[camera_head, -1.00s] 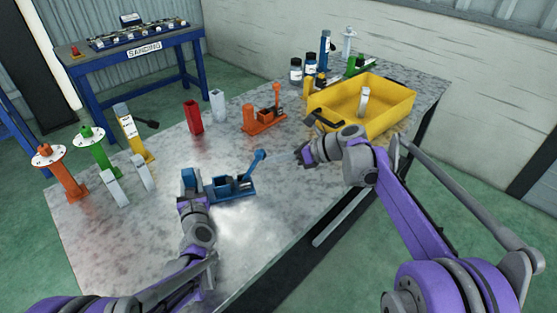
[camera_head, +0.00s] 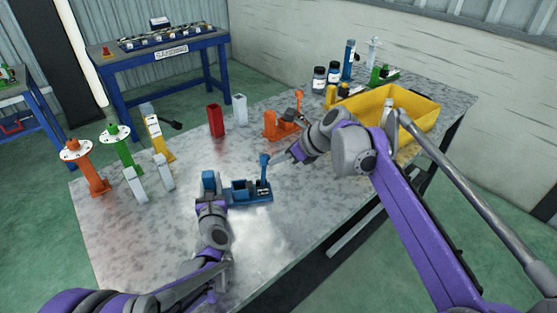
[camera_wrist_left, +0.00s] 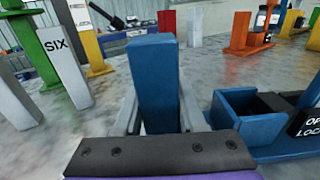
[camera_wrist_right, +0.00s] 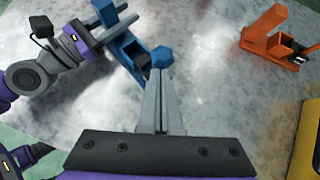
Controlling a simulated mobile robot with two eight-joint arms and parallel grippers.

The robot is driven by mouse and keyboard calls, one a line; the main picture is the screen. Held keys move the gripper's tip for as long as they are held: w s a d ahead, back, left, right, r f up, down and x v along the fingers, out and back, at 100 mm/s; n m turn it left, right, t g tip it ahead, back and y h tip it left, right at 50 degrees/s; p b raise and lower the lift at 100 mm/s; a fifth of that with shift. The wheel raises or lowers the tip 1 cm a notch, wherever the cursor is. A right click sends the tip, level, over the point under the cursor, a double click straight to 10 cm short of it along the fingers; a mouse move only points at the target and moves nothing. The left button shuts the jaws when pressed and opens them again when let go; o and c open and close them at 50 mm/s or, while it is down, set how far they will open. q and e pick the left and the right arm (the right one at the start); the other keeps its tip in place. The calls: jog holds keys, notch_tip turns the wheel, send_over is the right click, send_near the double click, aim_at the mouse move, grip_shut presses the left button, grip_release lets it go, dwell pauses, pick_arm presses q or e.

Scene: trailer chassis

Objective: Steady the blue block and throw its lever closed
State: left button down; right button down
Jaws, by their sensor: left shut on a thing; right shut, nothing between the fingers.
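The blue block (camera_head: 246,196) sits on the metal table, with a blue post at its left end and a blue lever (camera_head: 264,170) standing nearly upright at its right end. My left gripper (camera_head: 209,190) is shut on the blue post, which fills the middle of the left wrist view (camera_wrist_left: 155,80). My right gripper (camera_head: 284,158) is shut and empty, just right of the lever. In the right wrist view its closed fingertips (camera_wrist_right: 162,78) are at the lever's blue head (camera_wrist_right: 161,57); I cannot tell whether they touch.
An orange block with its own lever (camera_head: 280,125) stands behind. A yellow bin (camera_head: 415,105) is at the right, partly behind my right arm. Red (camera_head: 216,121) and white (camera_head: 240,110) posts stand further back. Orange (camera_head: 90,170) and green (camera_head: 122,150) stands are at the left.

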jog(key=shift+r, duration=0.6)
jog(key=shift+d, duration=0.1)
jog(key=s+d+f+v, duration=0.1)
jog(key=f+v, duration=0.1)
jog(key=v, duration=1)
jog(key=shift+s+d+r, duration=0.25)
jog(key=shift+d+r, duration=0.05)
jog(key=shift+d, duration=0.2)
